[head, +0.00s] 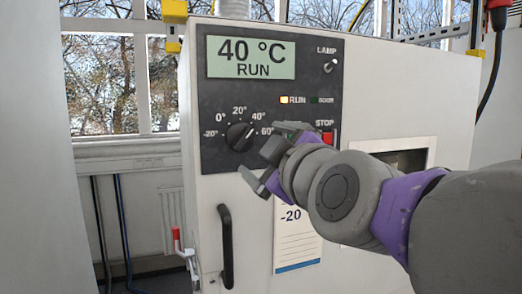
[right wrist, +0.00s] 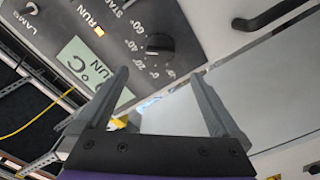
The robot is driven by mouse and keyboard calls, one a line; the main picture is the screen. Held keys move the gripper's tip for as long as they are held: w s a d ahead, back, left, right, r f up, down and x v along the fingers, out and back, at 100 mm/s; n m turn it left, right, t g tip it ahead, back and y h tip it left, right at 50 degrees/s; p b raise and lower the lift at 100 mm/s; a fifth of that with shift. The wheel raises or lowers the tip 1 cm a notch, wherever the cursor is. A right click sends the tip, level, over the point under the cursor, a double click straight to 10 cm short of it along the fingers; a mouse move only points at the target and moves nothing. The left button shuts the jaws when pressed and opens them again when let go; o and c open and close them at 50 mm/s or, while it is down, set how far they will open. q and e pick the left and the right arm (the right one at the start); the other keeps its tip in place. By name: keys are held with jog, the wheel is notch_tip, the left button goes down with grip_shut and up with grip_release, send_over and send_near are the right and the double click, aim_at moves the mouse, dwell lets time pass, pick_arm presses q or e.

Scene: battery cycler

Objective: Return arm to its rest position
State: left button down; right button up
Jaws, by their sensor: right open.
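My right gripper (head: 259,167) is open and empty in front of the battery cycler's white cabinet (head: 400,90), just below and to the right of the black temperature knob (head: 239,136). My right arm reaches in from the right edge. In the right wrist view the two fingers (right wrist: 160,78) stand apart with nothing between them. The knob (right wrist: 160,46) shows beyond the fingertips, clear of them. The display (head: 252,58) reads 40 °C RUN, and the RUN light (head: 285,99) glows yellow. My left gripper is not in view.
The dark control panel (head: 215,160) also carries a lamp switch (head: 330,65) and a red STOP button (head: 327,137) close behind my gripper. A black door handle (head: 226,245) sticks out below. A red-handled valve (head: 177,235) is at the left. Open room lies left of the cabinet.

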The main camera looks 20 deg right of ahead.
dwell(0.3)
notch_tip(320, 180, down, 28)
jog(key=a+r+m+g+y, duration=0.1)
jog(key=a+m+g, duration=0.1)
jog(key=m+g, duration=0.3)
jog(key=s+d+f+m+g, duration=0.1)
jog(key=s+f, duration=0.4)
jog(key=f, duration=0.6)
jog(key=s+d+f+m+g+h, duration=0.1)
jog(key=s+f+g, duration=0.3)
jog(key=f, duration=0.6)
jog(key=s+d+f+m+g, duration=0.2)
jog(key=s+f, duration=0.5)
jog(key=f, duration=0.4)
jog(key=shift+d+f+m+g+h, duration=0.25)
jog(key=shift+f+m+g+h, duration=0.1)
jog(key=shift+m, duration=0.35)
